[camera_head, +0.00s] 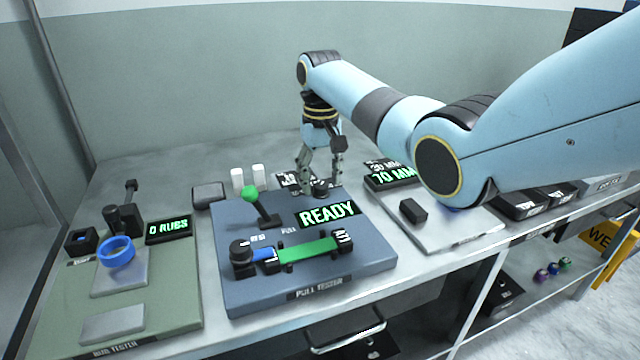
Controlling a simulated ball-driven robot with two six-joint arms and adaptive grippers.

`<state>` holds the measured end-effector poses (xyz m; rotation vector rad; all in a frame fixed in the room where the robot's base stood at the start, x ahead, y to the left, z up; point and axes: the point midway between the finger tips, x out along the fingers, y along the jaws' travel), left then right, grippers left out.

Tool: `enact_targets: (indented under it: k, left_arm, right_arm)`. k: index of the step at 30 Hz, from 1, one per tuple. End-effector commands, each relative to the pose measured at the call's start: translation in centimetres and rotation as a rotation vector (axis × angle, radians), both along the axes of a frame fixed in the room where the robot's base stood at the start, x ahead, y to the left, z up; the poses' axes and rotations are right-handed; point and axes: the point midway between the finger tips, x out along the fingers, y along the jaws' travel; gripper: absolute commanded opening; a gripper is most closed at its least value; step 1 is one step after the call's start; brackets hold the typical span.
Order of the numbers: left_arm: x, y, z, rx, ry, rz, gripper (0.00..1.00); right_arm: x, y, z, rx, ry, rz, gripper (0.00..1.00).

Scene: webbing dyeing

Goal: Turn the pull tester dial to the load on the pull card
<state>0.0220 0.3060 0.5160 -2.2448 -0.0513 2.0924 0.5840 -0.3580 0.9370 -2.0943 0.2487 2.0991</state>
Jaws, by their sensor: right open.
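The pull tester (380,258) is a blue-grey box on the bench, with a lit screen (328,213) reading READY. A green-knobbed lever (251,196) stands on it, and a green strap (308,249) lies between its clamps. A small dark dial (322,191) sits at its back edge. My right gripper (319,182) points down over the dial with its fingers apart, one on each side. I cannot tell whether they touch it. A black plate with white marks (290,180) is partly hidden behind the fingers; its text is unreadable. I cannot identify the pull card. My left gripper is out of view.
A green rub tester (175,330) with a 0 RUBS screen (169,229) and blue ring (117,252) stands at left. A grey device (455,233) with a 70 MM screen (394,176) stands at right, under my arm. White cylinders (238,180) stand behind the lever.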

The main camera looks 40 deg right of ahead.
Motion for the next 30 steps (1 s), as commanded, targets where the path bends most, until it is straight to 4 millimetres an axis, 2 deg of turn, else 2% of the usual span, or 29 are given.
enact_targets:
  k: [3,6,14,26,30]
  left_arm:
    - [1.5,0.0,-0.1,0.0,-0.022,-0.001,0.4]
    - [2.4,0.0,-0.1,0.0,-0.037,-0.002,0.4]
    - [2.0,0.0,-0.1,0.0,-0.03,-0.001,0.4]
    - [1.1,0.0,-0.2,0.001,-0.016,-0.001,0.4]
    - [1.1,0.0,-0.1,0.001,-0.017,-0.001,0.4]
  right_arm:
    - [0.0,0.0,-1.3,0.0,0.001,0.0,0.53]
    - [0.0,0.0,-1.7,0.0,0.0,0.0,0.53]
    - [0.0,0.0,-1.8,0.0,-0.001,0.0,0.53]
    - [0.0,0.0,-1.8,0.001,-0.001,0.0,0.01]
    - [0.0,0.0,-1.7,0.001,-0.001,0.003,0.0]
